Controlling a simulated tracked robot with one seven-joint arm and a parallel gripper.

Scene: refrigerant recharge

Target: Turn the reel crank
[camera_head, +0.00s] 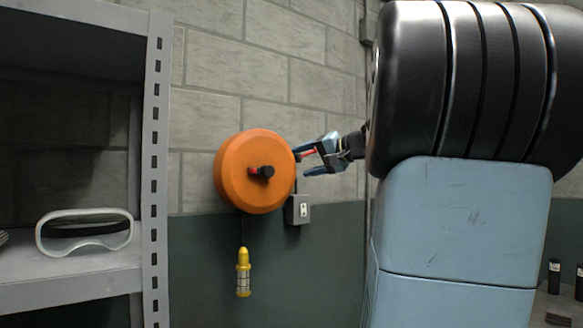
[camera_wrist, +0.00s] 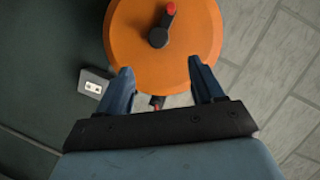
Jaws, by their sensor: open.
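An orange round reel (camera_head: 250,172) is mounted on the wall in the head view, and it fills the top middle of the wrist view (camera_wrist: 190,45). Its crank (camera_head: 262,172) sits at the centre of its face, a dark arm with a red part at one end; in the wrist view the crank (camera_wrist: 161,28) points up to a red tip. My gripper (camera_head: 305,162) is at the right side of the reel in the head view. In the wrist view my gripper (camera_wrist: 160,78) is open, with the reel's lower rim beyond its two blue fingers. Nothing is between the fingertips, and the crank lies beyond them.
A grey outlet box (camera_head: 298,209) is on the wall beneath the reel's right side. A yellow work lamp (camera_head: 243,272) hangs below the reel. A metal shelf (camera_head: 156,190) with clear goggles (camera_head: 84,231) stands at the left. Open space lies between shelf and reel.

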